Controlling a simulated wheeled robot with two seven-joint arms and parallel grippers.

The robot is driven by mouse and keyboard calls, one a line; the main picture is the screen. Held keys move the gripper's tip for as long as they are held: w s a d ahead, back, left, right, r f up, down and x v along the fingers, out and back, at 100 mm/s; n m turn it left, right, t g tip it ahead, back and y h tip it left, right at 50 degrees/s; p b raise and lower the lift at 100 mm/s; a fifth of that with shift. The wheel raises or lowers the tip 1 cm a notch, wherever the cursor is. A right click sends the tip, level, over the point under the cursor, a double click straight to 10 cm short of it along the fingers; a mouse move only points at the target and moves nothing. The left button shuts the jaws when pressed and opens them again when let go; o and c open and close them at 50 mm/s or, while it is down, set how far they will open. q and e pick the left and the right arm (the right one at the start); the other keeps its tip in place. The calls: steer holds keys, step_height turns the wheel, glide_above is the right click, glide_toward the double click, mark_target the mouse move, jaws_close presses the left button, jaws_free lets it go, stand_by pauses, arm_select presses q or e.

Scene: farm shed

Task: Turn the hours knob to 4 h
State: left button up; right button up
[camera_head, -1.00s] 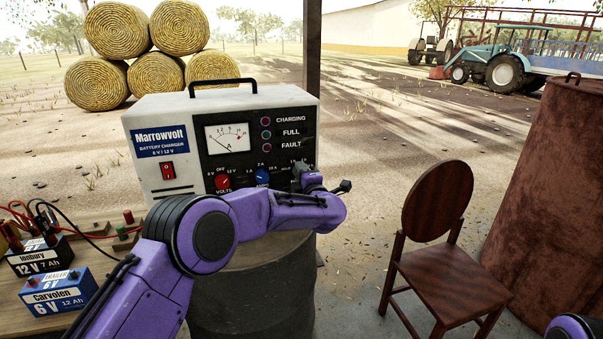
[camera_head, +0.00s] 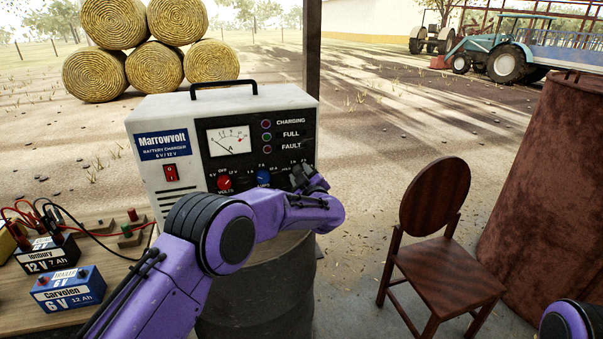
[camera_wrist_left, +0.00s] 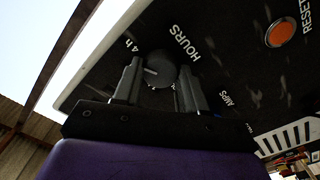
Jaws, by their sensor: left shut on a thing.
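The battery charger (camera_head: 160,120) is a white box with a black front panel, standing on a dark drum. My left gripper (camera_head: 301,176) is at the right end of the panel and hides the hours knob in the head view. In the left wrist view, the dark round hours knob (camera_wrist_left: 160,66) sits between the two fingers of this gripper (camera_wrist_left: 160,84), which is shut on it. A short white pointer mark shows on the knob's left side. The "4 h" label (camera_wrist_left: 132,45) is to the upper left, and "HOURS" is to the right. My right gripper is out of view.
A red volts knob (camera_head: 224,183) and a blue amps knob (camera_head: 263,177) sit left of my gripper. An orange reset button (camera_wrist_left: 280,32) shows in the wrist view. Batteries (camera_head: 68,290) stand on a bench at left. A wooden chair (camera_head: 435,195) stands right.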

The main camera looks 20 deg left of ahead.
arm_select(q)
steer(key=shift+d+m, duration=0.1)
steer(key=shift+m, duration=0.6)
steer(key=o, duration=1.1)
steer(key=shift+c, duration=0.2)
steer(key=b+v, duration=0.2)
steer(key=v, duration=0.8)
steer(key=shift+s+d+b, duration=0.2)
steer(key=shift+b, duration=0.15)
